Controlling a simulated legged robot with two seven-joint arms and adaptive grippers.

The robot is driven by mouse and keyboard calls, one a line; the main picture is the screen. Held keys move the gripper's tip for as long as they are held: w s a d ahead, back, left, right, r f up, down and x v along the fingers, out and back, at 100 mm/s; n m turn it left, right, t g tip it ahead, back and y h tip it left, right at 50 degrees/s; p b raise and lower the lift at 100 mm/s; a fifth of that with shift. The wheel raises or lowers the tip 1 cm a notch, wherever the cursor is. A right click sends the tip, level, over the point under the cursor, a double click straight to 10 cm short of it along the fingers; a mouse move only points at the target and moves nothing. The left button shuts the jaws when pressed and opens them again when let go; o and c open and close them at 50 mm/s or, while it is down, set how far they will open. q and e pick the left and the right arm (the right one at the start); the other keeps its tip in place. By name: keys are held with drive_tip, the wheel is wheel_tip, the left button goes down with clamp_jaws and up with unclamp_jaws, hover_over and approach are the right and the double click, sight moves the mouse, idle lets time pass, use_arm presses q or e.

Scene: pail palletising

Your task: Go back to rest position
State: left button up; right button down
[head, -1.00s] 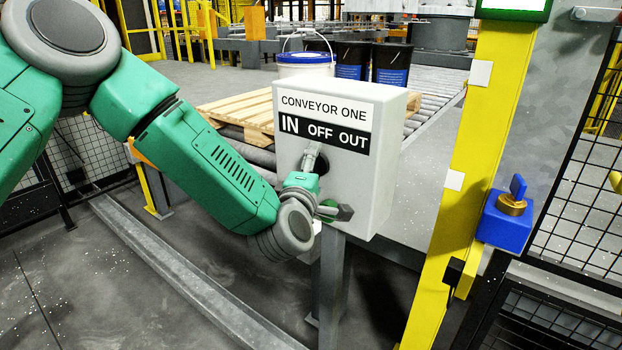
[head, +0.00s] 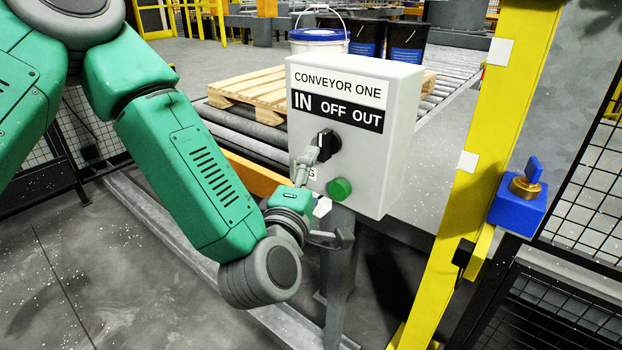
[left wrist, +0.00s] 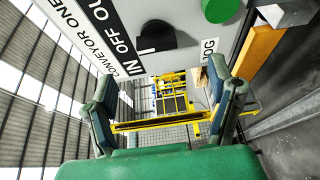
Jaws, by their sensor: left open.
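The grey control box (head: 352,175) is labelled CONVEYOR ONE, with IN, OFF and OUT above a black selector knob (head: 327,145) and a green button (head: 339,189) below. My left gripper (head: 322,203) is in front of the lower left of the box, its fingers spread and nothing between them. In the left wrist view the open fingers of the left gripper (left wrist: 168,98) stand apart, below the black knob (left wrist: 160,38) and the green button (left wrist: 220,8), and clear of both. My right gripper is in neither view.
Behind the box, a wooden pallet (head: 251,91) lies on the roller conveyor (head: 452,92). A yellow post (head: 487,165) with a blue key switch (head: 518,211) stands at right.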

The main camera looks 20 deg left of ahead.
use_arm(q)
drive_tip(key=s+a+f+m+g+h, duration=0.1)
drive_tip(key=s+f+m+g, duration=0.4)
drive_tip(key=f, duration=0.7)
drive_tip(key=s+a+f+m+g+h, duration=0.1)
drive_tip(key=s+f+m+g+h, duration=0.15)
drive_tip(key=s+f+m, duration=0.65)
drive_tip(key=s+a+f+m+g+y, duration=0.1)
drive_tip(key=s+a+f+m+g, duration=0.1)
drive_tip(key=s+a+f+g, duration=0.3)
drive_tip(key=s+a+f+m+g+y, duration=0.2)
drive_tip(key=s+f, duration=0.6)
drive_tip(key=s, duration=0.4)
drive_tip(key=a+m+g, duration=0.1)
drive_tip(key=a+g, duration=0.1)
drive_tip(key=a, duration=0.1)
drive_tip(key=shift+s+g, duration=0.15)
drive_tip(key=shift+g, duration=0.2)
